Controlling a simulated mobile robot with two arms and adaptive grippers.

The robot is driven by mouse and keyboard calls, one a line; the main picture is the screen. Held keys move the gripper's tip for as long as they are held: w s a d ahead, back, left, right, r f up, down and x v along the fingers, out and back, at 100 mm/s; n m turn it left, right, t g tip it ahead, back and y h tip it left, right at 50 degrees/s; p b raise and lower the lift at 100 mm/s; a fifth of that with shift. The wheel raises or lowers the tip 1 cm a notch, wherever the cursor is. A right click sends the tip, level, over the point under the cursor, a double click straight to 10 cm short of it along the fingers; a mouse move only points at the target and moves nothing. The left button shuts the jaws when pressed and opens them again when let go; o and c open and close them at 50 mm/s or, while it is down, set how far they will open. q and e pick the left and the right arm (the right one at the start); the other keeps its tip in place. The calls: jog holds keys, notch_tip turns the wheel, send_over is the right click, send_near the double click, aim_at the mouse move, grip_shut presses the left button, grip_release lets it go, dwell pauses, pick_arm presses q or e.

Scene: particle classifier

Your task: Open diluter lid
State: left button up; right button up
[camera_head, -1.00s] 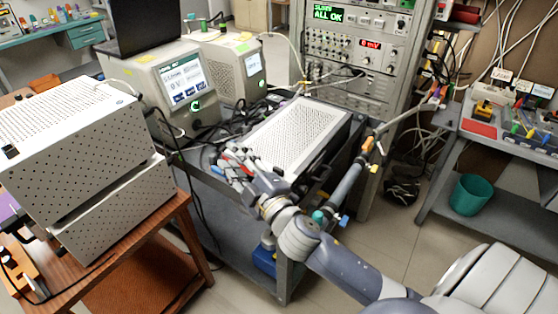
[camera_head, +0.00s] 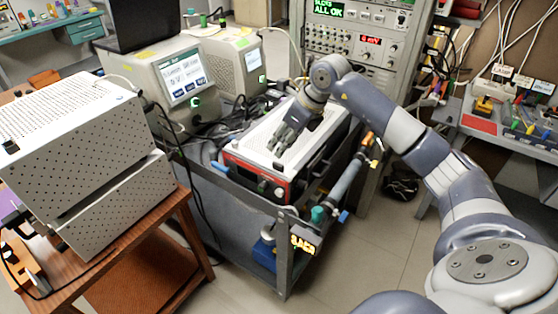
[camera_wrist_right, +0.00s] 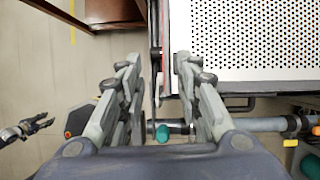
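A box with a perforated white top and a red-edged front (camera_head: 258,180) stands on the dark cart; it seems to be the diluter. Its white lid (camera_head: 262,133) lies flat and looks closed. My right gripper (camera_head: 284,141) is over the lid in the head view, fingers pointing down toward the front; whether it touches cannot be told. In the right wrist view, the gripper (camera_wrist_right: 157,62) has its fingers apart with nothing between them, by the edge of the perforated lid (camera_wrist_right: 245,40). My left gripper does not show in the head view.
A perforated white cabinet (camera_head: 75,130) stands on a wooden table at left. Two instruments with screens (camera_head: 160,85) stand behind the box. A blue-grey pipe (camera_head: 345,190) with a teal part runs along the cart's right side. An instrument rack (camera_head: 355,45) rises behind.

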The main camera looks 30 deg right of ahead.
aim_at(277, 163)
jog(key=shift+g+h, duration=0.3)
jog(key=shift+h, duration=0.1)
jog(key=w+f+p, duration=0.1)
jog(key=f, duration=0.1)
jog(key=w+f+p, duration=0.1)
jog(key=f, duration=0.2)
jog(key=d+f+p, duration=0.1)
jog(key=f, duration=0.2)
jog(key=shift+w+f, duration=0.25)
jog(key=shift+w, duration=0.15)
jog(key=shift+w+f, duration=0.2)
jog(key=shift+f, duration=0.4)
grip_shut()
